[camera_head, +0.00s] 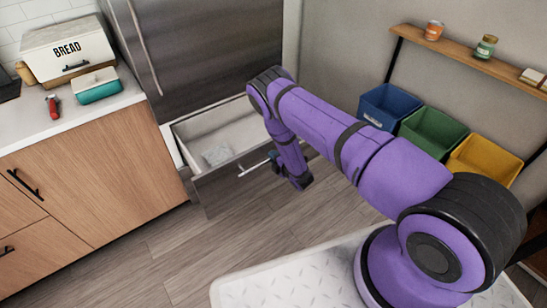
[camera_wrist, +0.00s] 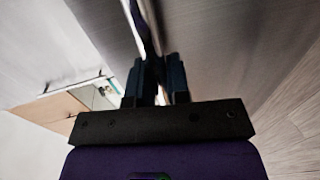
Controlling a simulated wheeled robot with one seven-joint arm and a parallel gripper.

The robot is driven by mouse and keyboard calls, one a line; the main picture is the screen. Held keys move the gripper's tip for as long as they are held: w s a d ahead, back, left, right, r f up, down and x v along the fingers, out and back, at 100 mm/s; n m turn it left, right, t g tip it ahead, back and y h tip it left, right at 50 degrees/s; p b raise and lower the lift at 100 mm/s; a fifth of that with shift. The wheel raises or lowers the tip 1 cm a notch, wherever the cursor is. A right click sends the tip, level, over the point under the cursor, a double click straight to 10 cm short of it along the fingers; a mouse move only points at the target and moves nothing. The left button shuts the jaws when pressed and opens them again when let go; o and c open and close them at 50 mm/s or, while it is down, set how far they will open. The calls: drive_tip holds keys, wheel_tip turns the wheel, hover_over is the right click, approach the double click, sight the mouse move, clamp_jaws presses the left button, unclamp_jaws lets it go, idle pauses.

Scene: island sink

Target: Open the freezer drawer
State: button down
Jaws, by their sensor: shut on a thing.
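The freezer drawer (camera_head: 222,187) is at the bottom of the steel fridge and stands pulled out, with its white inside showing. A pale, clear-looking item (camera_head: 216,154) lies in it. The drawer's bar handle (camera_head: 252,170) is on its front. My gripper (camera_head: 273,160) is at the right part of this handle, partly hidden by my purple arm. In the wrist view my gripper (camera_wrist: 157,65) has its two dark fingers on either side of the handle bar (camera_wrist: 148,28), shut on it.
The steel fridge (camera_head: 215,45) stands above the drawer. A wooden counter (camera_head: 90,185) is to the left, with a bread box (camera_head: 70,50) on top. Blue, green and yellow bins (camera_head: 432,130) are to the right. The wood floor (camera_head: 170,245) before the drawer is clear.

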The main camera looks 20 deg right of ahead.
drive_tip(key=c, duration=1.1)
unclamp_jaws()
drive_tip(key=shift+s, duration=0.1)
drive_tip(key=v, duration=1)
drive_tip(key=shift+s+d, duration=0.15)
drive_tip(key=shift+s, duration=0.15)
